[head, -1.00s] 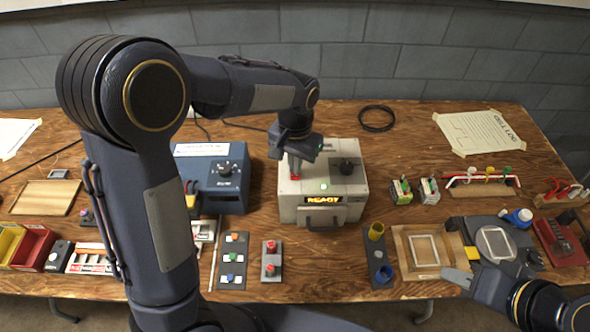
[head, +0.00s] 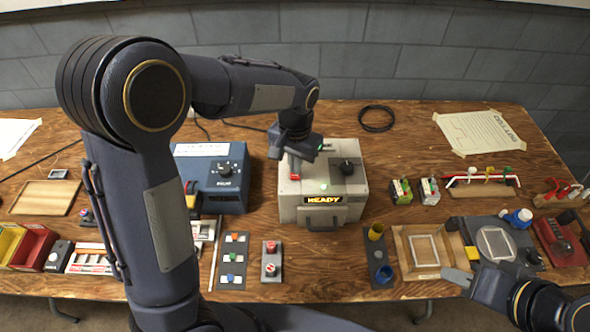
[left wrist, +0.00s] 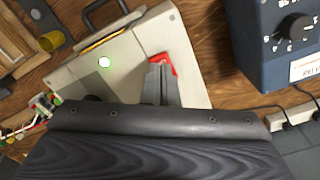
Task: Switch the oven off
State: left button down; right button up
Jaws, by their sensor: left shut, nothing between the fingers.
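My left gripper (head: 294,163) is shut and empty, pointing down at the red switch. In the left wrist view its fingertips are at the red switch (left wrist: 163,62) and partly cover it; contact is not clear. My right gripper (head: 458,278) is at the lower right, its jaws unclear.
A blue box with a knob (head: 228,172) stands just left of the oven. A panel with two red buttons (head: 271,259) and a panel with coloured buttons (head: 233,260) lie in front. Bare table (head: 325,260) shows before the oven. A black ring (head: 376,118) lies behind right.

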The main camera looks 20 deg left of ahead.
aim_at(295, 176)
pick_arm(q)
jog(key=shift+f+b, duration=0.7)
jog(key=shift+f, duration=0.3)
dwell(0.7)
notch_tip(295, 176, up, 7)
jog(key=p, duration=0.6)
jog(key=shift+r, duration=0.1)
dwell(0.5)
jog(key=s+a+r+n+t+h, duration=0.25)
jog(key=s+a+r, duration=0.4)
jog(key=s, duration=0.35)
jog(key=s+a+n+t+h, duration=0.1)
jog(key=s+n+t, duration=0.1)
jog(key=s, duration=1)
jog(key=shift+r+t, duration=0.25)
jog(key=shift+t, duration=0.3)
